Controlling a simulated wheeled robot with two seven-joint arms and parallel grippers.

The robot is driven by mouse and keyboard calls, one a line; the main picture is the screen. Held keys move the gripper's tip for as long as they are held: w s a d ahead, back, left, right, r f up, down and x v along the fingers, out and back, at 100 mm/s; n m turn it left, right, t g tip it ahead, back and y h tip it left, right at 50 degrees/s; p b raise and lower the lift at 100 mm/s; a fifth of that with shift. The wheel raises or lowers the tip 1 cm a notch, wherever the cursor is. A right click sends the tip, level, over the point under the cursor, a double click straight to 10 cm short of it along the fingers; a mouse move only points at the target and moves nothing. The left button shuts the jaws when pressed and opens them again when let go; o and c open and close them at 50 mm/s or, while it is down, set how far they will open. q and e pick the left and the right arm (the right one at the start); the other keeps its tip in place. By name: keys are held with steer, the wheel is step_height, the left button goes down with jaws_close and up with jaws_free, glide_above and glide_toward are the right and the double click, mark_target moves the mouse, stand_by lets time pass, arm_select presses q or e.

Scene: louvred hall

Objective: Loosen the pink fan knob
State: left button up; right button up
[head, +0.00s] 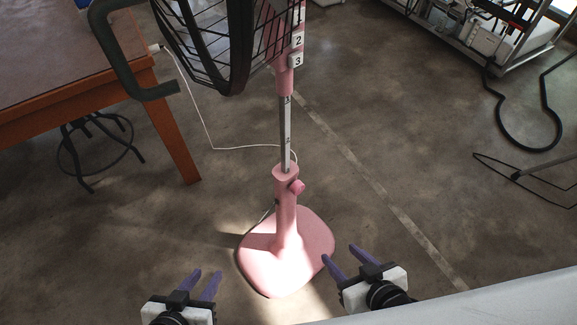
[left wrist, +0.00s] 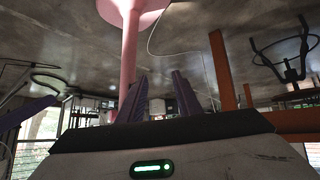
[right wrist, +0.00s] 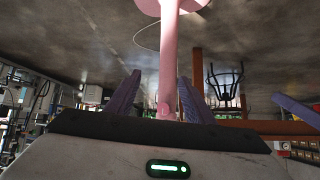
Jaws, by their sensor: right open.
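The pink fan knob (head: 297,187) sticks out on the right side of the collar at the top of the pink lower stand (head: 287,220). In the right wrist view the knob (right wrist: 163,109) shows on the pink post, between my right fingers in the picture. My right gripper (head: 340,254) is open and empty, in front of and to the right of the fan base. It is apart from the knob. My left gripper (head: 206,273) is open and empty, left of the base. In the left wrist view the pink post (left wrist: 130,60) passes behind its fingers.
The black fan cage (head: 220,40) and numbered buttons (head: 298,40) are above the metal pole (head: 286,135). A brown table (head: 165,110) stands at left, with a stool under it. A white cord (head: 205,125) runs behind the fan.

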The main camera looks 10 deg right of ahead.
steer(key=w+f+t+b, duration=0.1)
steer(key=w+f+b, duration=0.1)
steer(key=w, duration=0.1)
steer(key=n+t+y+b, duration=0.5)
steer(key=n+y+b, duration=0.15)
steer(key=b, duration=0.45)
glide_toward(300, 190)
steer(key=shift+y, duration=0.35)
steer(key=b+x, duration=0.1)
steer(key=x, duration=0.6)
steer(key=shift+w+d+f+b, duration=0.15)
steer(key=shift+b, duration=0.15)
steer(key=shift+w+a, duration=0.3)
steer(key=shift+w, duration=0.1)
arm_select(q)
step_height(300, 190, down, 9)
steer(key=d, duration=0.1)
steer(key=shift+w+d+r+n+t+h, duration=0.15)
steer(key=shift+w+n+t+h, duration=0.1)
steer(key=shift+n+t+h, duration=0.15)
steer(key=shift+w, duration=0.1)
